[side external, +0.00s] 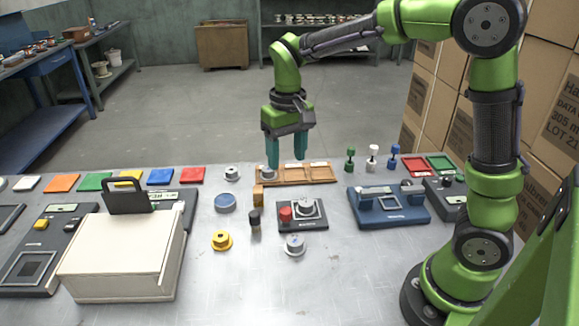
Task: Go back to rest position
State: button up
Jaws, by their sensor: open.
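My gripper (287,163) hangs from the green arm, its two teal fingers pointing down and spread apart. Nothing shows between the fingers. It is above the far side of the table, in front of or over the left part of a wooden tray (322,176) with compartments. Whether the fingertips touch anything below cannot be told from this view. A grey spool (232,173) stands left of the gripper.
The grey table (350,290) holds a blue disc (225,203), a yellow spool (221,240), a grey spool (294,245), a black device with a red knob (303,215), a blue device (388,207) and a cream box (125,255). Cardboard boxes (470,125) rise at right. Front centre is clear.

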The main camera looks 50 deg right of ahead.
notch_tip(320, 180, up, 2)
dwell(0.5)
jog(key=s+r+t+y, duration=0.1)
jog(key=s+r+t, duration=0.1)
jog(key=s, duration=0.5)
jog(key=s+a+r+t, duration=0.1)
jog(key=s+t, duration=0.4)
jog(key=s, duration=0.3)
jog(key=shift+r+m+y, duration=0.3)
jog(key=shift+r+y, duration=0.05)
jog(key=shift+y, duration=0.05)
jog(key=shift+a, duration=0.1)
